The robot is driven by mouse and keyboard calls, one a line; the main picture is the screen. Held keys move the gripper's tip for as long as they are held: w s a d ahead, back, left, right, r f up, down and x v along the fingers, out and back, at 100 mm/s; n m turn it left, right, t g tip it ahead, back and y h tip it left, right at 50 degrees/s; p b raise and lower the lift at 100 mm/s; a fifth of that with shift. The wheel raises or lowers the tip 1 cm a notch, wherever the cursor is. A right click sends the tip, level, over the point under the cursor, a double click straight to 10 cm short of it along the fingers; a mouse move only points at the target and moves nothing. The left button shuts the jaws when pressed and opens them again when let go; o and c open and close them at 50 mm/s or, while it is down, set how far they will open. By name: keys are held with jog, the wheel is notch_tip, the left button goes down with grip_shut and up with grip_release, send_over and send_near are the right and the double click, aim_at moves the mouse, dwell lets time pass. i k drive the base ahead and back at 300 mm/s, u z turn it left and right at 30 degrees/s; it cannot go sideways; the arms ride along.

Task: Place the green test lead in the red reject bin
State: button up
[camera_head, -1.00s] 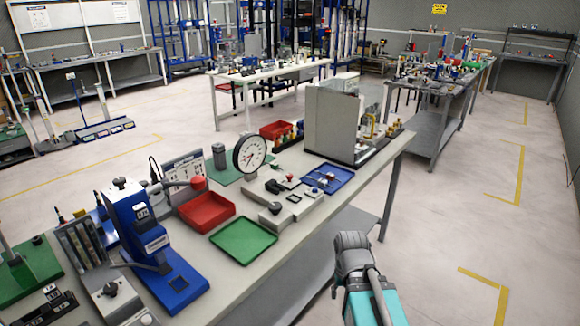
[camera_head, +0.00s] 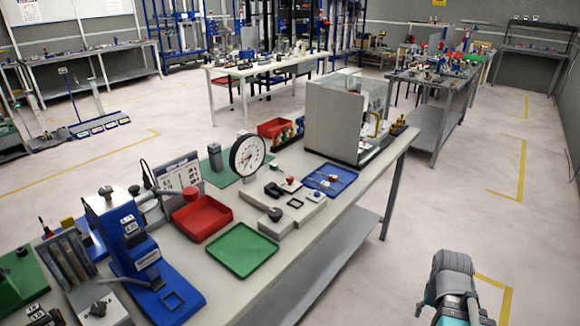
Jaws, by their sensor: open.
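A shallow red tray (camera_head: 203,220) sits on the near bench, behind a green tray (camera_head: 242,249). A second red bin (camera_head: 272,129) stands farther back on the same bench, with small dark and yellow items beside it. I cannot tell which of the two is the reject bin. I cannot make out a green test lead. A blue tray (camera_head: 341,184) holds small thin items too small to identify. Part of my arm shows at the lower right, beyond the bench's front edge. My gripper's fingers are not in view.
A blue press (camera_head: 135,250) stands at the bench's left. A round dial gauge (camera_head: 247,155) and a grey-walled enclosure (camera_head: 335,120) rise behind the trays. A grey fixture (camera_head: 290,204) sits between green and blue trays. The floor right of the bench is clear.

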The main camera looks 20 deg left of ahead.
aim_at(204, 222)
jog(key=z, duration=0.7)
jog(key=i, duration=0.25)
jog(key=u, duration=1.85)
